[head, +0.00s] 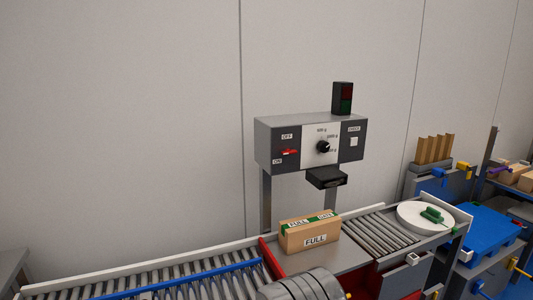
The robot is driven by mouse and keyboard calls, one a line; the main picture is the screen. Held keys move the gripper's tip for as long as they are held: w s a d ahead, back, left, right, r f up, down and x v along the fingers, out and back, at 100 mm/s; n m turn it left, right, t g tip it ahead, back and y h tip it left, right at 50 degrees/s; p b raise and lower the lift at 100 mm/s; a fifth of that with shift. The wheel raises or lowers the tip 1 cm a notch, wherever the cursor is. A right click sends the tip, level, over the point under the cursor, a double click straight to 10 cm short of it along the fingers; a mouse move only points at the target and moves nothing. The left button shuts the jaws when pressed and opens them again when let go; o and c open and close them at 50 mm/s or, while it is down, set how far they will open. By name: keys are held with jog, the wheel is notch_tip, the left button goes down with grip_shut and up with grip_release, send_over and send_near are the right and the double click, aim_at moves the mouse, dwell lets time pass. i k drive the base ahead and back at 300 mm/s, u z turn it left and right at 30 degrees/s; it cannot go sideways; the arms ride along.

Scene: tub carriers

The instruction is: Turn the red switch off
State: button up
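The red switch (289,152) is a small lever on the left dark panel of a grey control box (283,126). An OFF label (287,136) is above it and an ON label (277,161) is below it. The lever sticks out from the panel; at this size I cannot tell for sure which label it is set to. My gripper is not in view. A grey rounded part at the bottom middle looks like a piece of my arm, and it is well below the switch.
The box stands on posts behind a roller conveyor (160,285). A black dial (323,147) is right of the switch. A carton marked FULL (312,233) sits below the box. A dark signal lamp (343,98) tops it. Space directly before the switch looks clear.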

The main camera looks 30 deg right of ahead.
aim_at(288, 151)
jog(key=u, duration=0.25)
jog(key=i, duration=1)
jog(key=u, duration=0.05)
